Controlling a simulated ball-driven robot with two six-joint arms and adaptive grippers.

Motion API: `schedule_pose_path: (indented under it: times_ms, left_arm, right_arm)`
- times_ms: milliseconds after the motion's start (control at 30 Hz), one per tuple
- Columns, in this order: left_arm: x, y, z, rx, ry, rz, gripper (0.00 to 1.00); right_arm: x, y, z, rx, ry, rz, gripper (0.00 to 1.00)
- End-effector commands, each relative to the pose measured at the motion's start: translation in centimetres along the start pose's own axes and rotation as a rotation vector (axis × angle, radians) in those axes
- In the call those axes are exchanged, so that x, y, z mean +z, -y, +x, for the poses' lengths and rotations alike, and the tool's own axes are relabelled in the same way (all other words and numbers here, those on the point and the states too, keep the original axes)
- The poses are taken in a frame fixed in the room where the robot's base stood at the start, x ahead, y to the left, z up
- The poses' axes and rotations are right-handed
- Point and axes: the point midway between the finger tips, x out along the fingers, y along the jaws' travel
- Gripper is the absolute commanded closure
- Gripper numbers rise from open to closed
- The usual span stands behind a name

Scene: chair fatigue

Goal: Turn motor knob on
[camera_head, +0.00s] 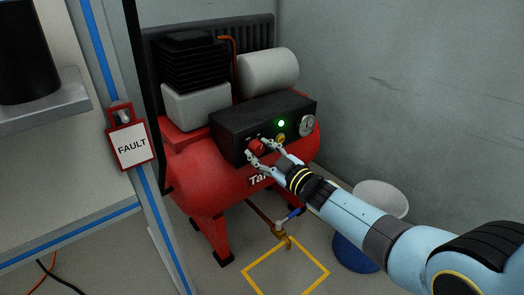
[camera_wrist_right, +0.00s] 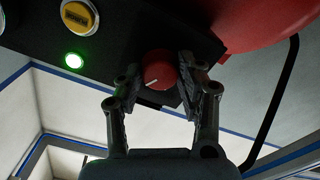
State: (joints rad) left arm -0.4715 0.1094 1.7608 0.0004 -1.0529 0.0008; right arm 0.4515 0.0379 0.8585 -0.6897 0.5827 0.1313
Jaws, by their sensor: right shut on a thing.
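The motor knob (camera_head: 257,146) is red and round, on the front of a black control box (camera_head: 236,124) on the red compressor. My right gripper (camera_head: 264,153) reaches it from the lower right, its fingers on either side of the knob. In the right wrist view the knob (camera_wrist_right: 159,70) sits between the two fingers of the right gripper (camera_wrist_right: 160,78), and a white mark on its face points to the lower left. The gripper is shut on the knob. My left gripper is not in view.
A green light (camera_head: 281,123), a yellow button (camera_head: 280,138) and a gauge (camera_head: 306,124) are on the same box. A FAULT tag (camera_head: 132,146) hangs at left. A blue bucket (camera_head: 352,254) stands beneath my right arm. A yellow square (camera_head: 286,274) marks the floor.

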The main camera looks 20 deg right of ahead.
Motion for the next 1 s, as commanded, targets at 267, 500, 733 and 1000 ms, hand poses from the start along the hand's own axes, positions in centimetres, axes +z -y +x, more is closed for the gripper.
schedule_pose_path:
  times_ms: [267, 500, 733, 1000]
  left_arm:
    - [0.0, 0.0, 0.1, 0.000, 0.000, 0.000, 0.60]
    - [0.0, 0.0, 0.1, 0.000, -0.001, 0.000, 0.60]
    - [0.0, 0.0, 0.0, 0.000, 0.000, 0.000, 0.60]
    - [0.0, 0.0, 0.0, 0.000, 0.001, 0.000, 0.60]
  right_arm:
    - [0.2, 0.2, -0.1, -0.002, 0.004, 0.005, 0.95]
    - [0.1, 0.1, -0.1, -0.002, 0.003, 0.004, 0.43]
    - [0.1, 0.1, 0.0, -0.001, 0.001, 0.003, 0.39]
    - [0.2, 0.1, -2.3, -0.001, 0.003, 0.003, 0.39]
